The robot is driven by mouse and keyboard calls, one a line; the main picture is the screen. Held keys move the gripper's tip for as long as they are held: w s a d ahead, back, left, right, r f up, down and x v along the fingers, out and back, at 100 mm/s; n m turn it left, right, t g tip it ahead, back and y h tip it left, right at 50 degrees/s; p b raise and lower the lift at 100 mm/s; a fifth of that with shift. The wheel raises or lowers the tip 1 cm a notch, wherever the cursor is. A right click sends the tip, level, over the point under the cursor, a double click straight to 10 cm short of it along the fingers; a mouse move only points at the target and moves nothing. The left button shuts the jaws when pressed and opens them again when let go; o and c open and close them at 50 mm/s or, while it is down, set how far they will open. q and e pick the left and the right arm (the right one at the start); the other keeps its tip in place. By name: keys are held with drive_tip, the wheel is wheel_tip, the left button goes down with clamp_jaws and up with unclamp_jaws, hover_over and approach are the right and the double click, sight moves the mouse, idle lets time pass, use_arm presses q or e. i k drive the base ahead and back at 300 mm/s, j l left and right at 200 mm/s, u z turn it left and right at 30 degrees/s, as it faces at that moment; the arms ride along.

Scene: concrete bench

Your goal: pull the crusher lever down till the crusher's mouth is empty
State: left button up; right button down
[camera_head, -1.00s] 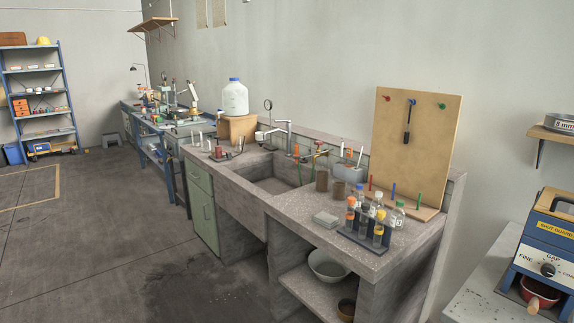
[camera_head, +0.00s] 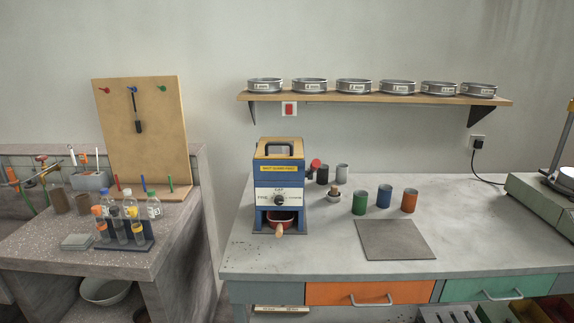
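The crusher (camera_head: 280,187) is a blue and cream box on the grey bench, left of the picture's middle. It has a wooden top with a black handle, a yellow shut-guard label and a gap dial on its front. A red pan (camera_head: 281,222) with a wooden handle sits in its lower opening. A red round knob (camera_head: 315,165) shows at its right side; whether it is the lever's end I cannot tell. The crusher's mouth is not visible under the top. Neither of my grippers is in view.
Green (camera_head: 360,203), blue (camera_head: 384,196) and orange (camera_head: 409,200) cups stand right of the crusher, behind a dark flat plate (camera_head: 394,240). A shelf (camera_head: 375,97) with several sieves hangs above. A bottle rack (camera_head: 125,243) stands on the left bench. The bench front right is clear.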

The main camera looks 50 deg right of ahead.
sight(315, 164)
drive_tip(key=z, duration=0.4)
drive_tip(key=l+z, duration=0.15)
drive_tip(key=z, duration=0.2)
drive_tip(key=i+z, duration=0.1)
drive_tip(key=z, duration=0.3)
drive_tip(key=i+l, duration=0.3)
drive_tip(key=l, duration=0.15)
drive_tip(key=i+l, duration=0.65)
drive_tip(key=l, duration=0.25)
